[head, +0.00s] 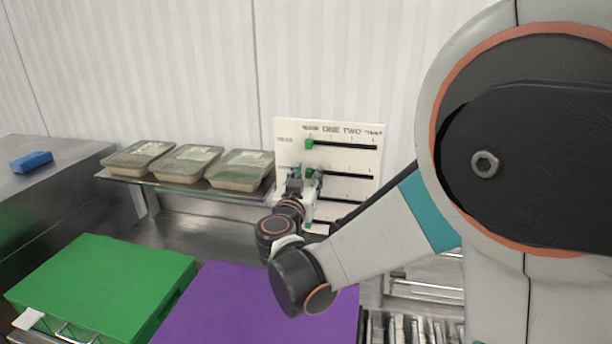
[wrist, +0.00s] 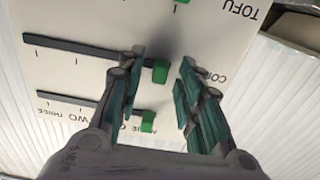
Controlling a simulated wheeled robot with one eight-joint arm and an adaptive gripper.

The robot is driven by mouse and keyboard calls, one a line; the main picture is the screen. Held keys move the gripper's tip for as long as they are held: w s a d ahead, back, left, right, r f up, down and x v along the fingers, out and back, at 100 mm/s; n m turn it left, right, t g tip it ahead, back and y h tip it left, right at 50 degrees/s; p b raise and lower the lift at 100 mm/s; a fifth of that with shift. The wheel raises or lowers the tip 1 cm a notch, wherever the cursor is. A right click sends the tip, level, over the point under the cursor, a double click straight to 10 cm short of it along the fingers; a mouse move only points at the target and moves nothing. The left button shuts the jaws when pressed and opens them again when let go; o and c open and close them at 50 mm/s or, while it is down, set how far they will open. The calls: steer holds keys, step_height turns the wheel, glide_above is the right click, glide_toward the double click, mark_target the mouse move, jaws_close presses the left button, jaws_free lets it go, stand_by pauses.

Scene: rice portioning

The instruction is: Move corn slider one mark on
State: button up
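A white board (head: 350,157) with black slots and green knobs stands against the wall. In the wrist view it is upside down, with "CO" partly readable beside the corn slider's green knob (wrist: 160,71). That knob is at the label end of its slot. My gripper (wrist: 163,68) is open, with one finger on each side of the corn knob and visible gaps. In the head view my gripper (head: 306,176) is at the board's left side and covers part of that row.
The top row's knob (head: 309,143) is at the left end; it lies close by in the wrist view (wrist: 148,121). Lidded containers (head: 189,164) stand on a shelf to the left.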

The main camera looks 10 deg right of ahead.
mark_target(332, 136)
jaws_close()
steer(key=d, duration=0.1)
steer(key=s+d, duration=0.1)
steer(key=d, duration=0.1)
steer(key=s+d, duration=0.1)
steer(key=shift+d, duration=0.4)
steer(key=shift+a, duration=0.1)
steer(key=shift+o, duration=0.3)
jaws_free()
step_height(332, 136, up, 10)
steer(key=shift+s, duration=0.1)
